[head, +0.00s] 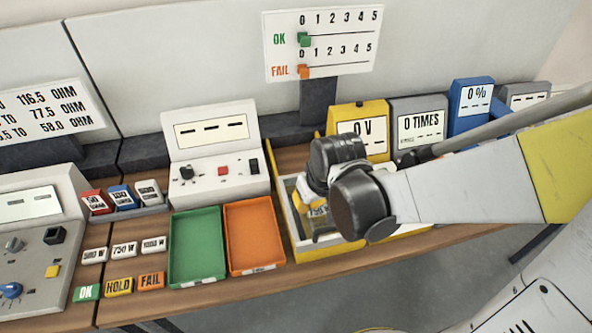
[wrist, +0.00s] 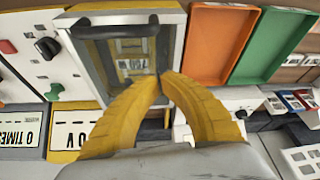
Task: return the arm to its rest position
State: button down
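My arm reaches in from the right in the head view. My gripper (head: 312,208) points down over the yellow-rimmed box (head: 330,248), and the arm's dark joints hide much of the box. In the wrist view my gripper (wrist: 162,78) has its two yellow fingers curved together, tips meeting. I see nothing held between them. Whether the fingertips touch the box or the piece, I cannot tell.
The green tray (head: 197,270) and orange tray (head: 254,258) stand left of the box. A yellow 0 V meter (head: 375,114) and a grey 0 TIMES meter (head: 420,105) stand close behind. A counter board (head: 345,57) rises at the back. Open floor (head: 430,283) shows in front.

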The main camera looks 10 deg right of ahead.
jog(key=s+a+p+v, duration=0.1)
jog(key=p+v, duration=0.1)
jog(key=v, duration=0.6)
jog(key=s+d+f+m+t+b, duration=0.1)
jog(key=s+d+m+t+b, duration=0.1)
jog(key=s+d+b, duration=0.3)
jog(key=t+b, duration=0.1)
jog(key=b, duration=0.3)
jog(key=shift+h+b, duration=0.3)
jog(key=shift+h, duration=0.1)
jog(key=shift+f, duration=0.1)
